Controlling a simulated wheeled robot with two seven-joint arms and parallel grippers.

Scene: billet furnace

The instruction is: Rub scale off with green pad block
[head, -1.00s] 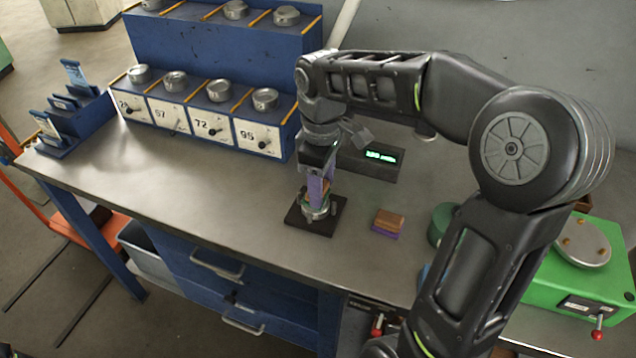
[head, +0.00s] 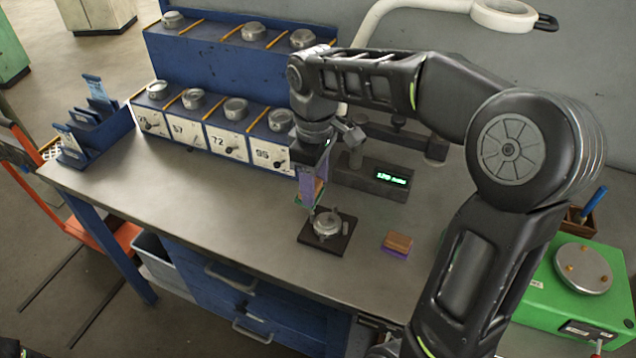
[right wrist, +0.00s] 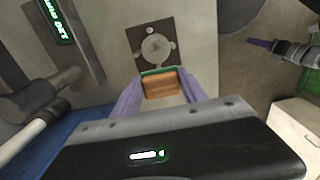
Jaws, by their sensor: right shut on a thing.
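A round grey metal piece (head: 326,226) sits in a small clamp on a dark square plate (head: 310,241) on the bench. It also shows in the right wrist view (right wrist: 156,47). My right gripper (head: 310,196) is shut on the green pad block (right wrist: 160,85), a wooden block with a green pad along its far side. It holds the block above and slightly left of the metal piece, apart from it. A second wooden block with a purple pad (head: 397,244) lies on the bench to the right. My left gripper (right wrist: 262,43) seems to show at the right of the right wrist view; its jaw opening is unclear.
A dark display unit (head: 372,178) with green digits stands behind the plate. A blue rack (head: 225,70) with numbered panels and metal pucks is at the back left. A blue holder (head: 95,130) stands at the left end. A green box (head: 575,285) is at the right. The bench's front left is clear.

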